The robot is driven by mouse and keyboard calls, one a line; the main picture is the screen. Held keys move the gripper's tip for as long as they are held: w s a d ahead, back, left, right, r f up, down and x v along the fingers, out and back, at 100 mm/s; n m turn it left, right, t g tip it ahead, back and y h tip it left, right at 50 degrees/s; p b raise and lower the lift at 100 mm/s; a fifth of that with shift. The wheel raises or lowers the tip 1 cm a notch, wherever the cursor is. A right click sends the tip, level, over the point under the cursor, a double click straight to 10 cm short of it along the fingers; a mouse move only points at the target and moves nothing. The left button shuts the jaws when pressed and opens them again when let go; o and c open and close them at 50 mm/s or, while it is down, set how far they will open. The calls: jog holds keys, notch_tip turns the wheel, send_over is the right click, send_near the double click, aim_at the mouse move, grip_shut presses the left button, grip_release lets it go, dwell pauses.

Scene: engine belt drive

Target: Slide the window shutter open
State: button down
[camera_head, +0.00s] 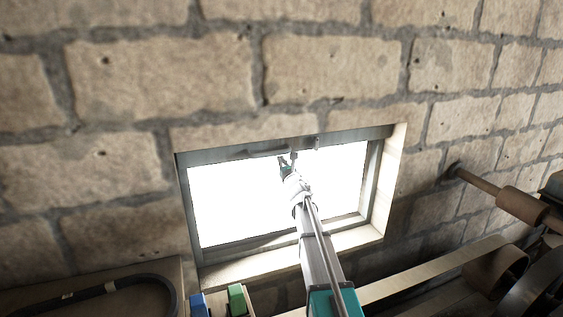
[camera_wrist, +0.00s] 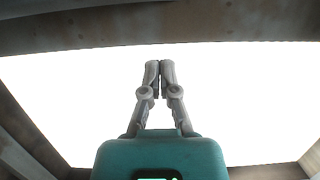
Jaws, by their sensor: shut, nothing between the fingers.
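The window (camera_head: 240,200) is a bright white opening in a stone wall. A dark grey frame (camera_head: 187,205) surrounds it. No shutter panel can be made out across the bright area. A dark bar (camera_head: 262,151) runs along the top of the frame, with a small knob-like piece (camera_head: 316,143) on it; I cannot tell whether these belong to the shutter. My gripper (camera_head: 287,160) is in front of the upper middle of the window, just below this bar. In the wrist view its fingers (camera_wrist: 160,65) are together and empty against the white opening.
A pale sill (camera_head: 290,257) runs under the window. A wooden shaft (camera_head: 490,190) sticks out of the wall at the right, with belts and wheels (camera_head: 495,265) below. A blue block (camera_head: 199,305) and a green block (camera_head: 237,300) stand at the bottom, beside a dark looped belt (camera_head: 120,285).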

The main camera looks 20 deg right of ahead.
jog(key=f+b+v, duration=0.1)
jog(key=b+v, duration=0.2)
jog(key=v, duration=0.7)
jog(key=shift+f, duration=0.4)
jog(key=s+a+f+m+g+h, duration=0.25)
jog(key=s+f+m+g, duration=0.45)
jog(key=m, duration=0.5)
jog(key=s+a+f+m+g+h, duration=0.1)
jog(key=s+f+m+g+h, duration=0.3)
jog(key=f+m, duration=0.6)
jog(key=s+a+f+m+g+y, duration=0.2)
jog(key=s+a+m+g, duration=0.3)
jog(key=s, duration=0.6)
jog(key=s+a+f+m+g+y, duration=0.3)
jog(key=s+a+m, duration=0.5)
jog(key=s, duration=0.3)
jog(key=shift+a+f+m+g+y+b, duration=0.2)
jog(key=shift+f+m+g+y+b, duration=0.2)
jog(key=shift+f+m+g, duration=0.45)
jog(key=shift+w+r, duration=0.1)
